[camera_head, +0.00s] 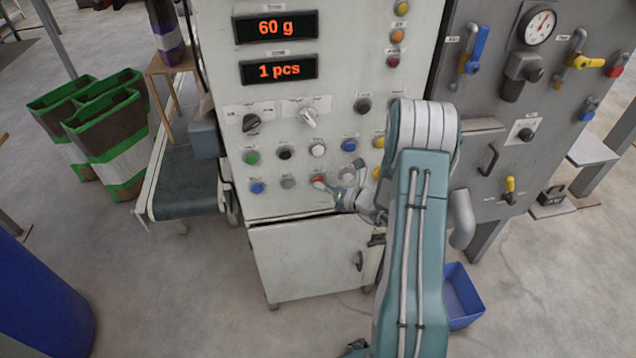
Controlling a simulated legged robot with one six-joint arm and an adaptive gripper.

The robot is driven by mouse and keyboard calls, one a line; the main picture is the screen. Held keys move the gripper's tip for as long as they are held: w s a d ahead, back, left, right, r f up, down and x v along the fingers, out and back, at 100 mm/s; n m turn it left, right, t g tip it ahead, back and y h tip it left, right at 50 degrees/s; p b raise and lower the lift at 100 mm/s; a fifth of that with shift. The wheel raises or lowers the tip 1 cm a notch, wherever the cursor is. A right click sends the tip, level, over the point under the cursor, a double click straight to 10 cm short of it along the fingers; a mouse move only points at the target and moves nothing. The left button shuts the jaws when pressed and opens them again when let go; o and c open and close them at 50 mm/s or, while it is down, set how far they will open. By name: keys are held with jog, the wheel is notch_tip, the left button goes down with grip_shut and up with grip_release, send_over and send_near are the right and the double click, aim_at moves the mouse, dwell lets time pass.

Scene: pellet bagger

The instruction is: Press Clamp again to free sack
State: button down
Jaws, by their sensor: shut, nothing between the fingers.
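The control panel (215,60) is a pale cabinet face with rows of coloured buttons. The button labels are too small to read, so I cannot tell which one is Clamp. My gripper (325,186) is shut and empty, with its tips at a red button (318,181) in the lower row. I cannot tell whether the tips touch it. A blue button (257,188) and a grey button (288,183) sit to its left. A brown sack with a purple and white band (168,38) stands at the upper left; its top is out of view.
Displays read 60 g (275,27) and 1 pcs (278,69). A dark conveyor (185,182) stands left of the cabinet, with green-edged sacks (110,140) beyond. A grey panel with valves (470,110) is on the right. A blue bin (462,298) sits on the floor.

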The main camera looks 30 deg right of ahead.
jog(key=shift+s+a, duration=0.2)
jog(key=shift+s, duration=0.55)
jog(key=s, duration=0.1)
jog(key=s+a, duration=0.1)
jog(key=s, duration=0.3)
jog(key=shift+s+a, duration=0.25)
jog(key=shift+a, duration=0.05)
dwell(0.6)
